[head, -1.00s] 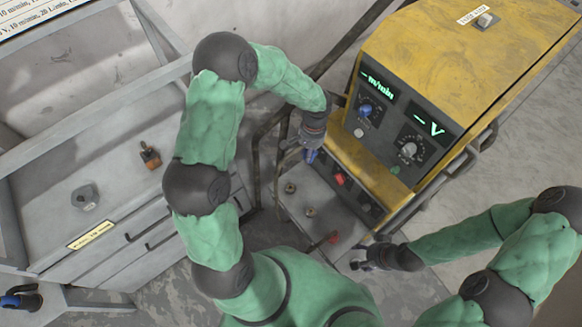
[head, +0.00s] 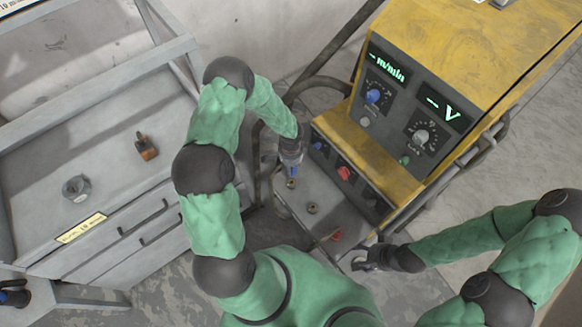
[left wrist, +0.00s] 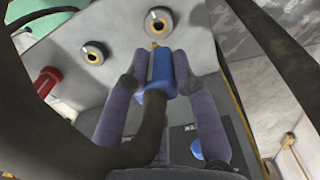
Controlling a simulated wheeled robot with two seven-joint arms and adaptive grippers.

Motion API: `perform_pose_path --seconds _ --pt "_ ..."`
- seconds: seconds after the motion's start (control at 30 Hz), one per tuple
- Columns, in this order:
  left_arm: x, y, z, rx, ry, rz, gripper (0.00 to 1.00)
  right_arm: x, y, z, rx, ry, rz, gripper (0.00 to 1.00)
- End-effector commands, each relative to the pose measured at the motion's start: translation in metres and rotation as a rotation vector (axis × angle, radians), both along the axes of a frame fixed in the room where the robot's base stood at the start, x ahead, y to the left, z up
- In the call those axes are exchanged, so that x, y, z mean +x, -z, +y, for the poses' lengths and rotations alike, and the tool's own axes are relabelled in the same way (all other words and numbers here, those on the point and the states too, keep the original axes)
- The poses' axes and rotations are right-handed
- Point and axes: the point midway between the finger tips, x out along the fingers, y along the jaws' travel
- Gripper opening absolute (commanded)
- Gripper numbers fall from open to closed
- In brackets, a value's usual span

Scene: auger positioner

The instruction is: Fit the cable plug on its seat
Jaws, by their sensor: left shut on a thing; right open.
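My left gripper (head: 292,168) is shut on the blue cable plug (left wrist: 158,72), with the dark cable (left wrist: 140,145) running back from it. In the head view the plug (head: 292,172) is just above the farther of two round seats (head: 291,184) on the grey shelf of the yellow machine. In the left wrist view the plug's brass tip is close to this seat (left wrist: 160,20), seemingly apart from it. The other seat (left wrist: 95,52) is bare, with a red plug-like part (left wrist: 46,80) beyond. My right gripper (head: 362,262) is open and empty near the shelf's front corner.
The yellow machine (head: 470,50) with dials and displays rises behind the shelf (head: 325,215). Its lower panel has a red knob (head: 344,173). A grey bench (head: 110,165) at left holds an orange-brown part (head: 146,146) and a grey round part (head: 76,188).

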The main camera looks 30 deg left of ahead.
Motion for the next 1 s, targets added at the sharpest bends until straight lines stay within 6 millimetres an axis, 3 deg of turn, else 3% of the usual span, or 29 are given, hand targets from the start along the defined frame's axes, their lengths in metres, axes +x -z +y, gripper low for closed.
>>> perform_pose_path --seconds 0.23,1.0 --pt "0.000 0.002 0.000 -0.001 -0.014 -0.005 0.00 0.000 0.009 0.000 0.000 0.000 0.000 0.60" --pt "0.000 0.058 0.000 -0.001 -0.013 -0.005 0.00 0.000 0.060 0.000 0.000 0.000 0.000 0.60"
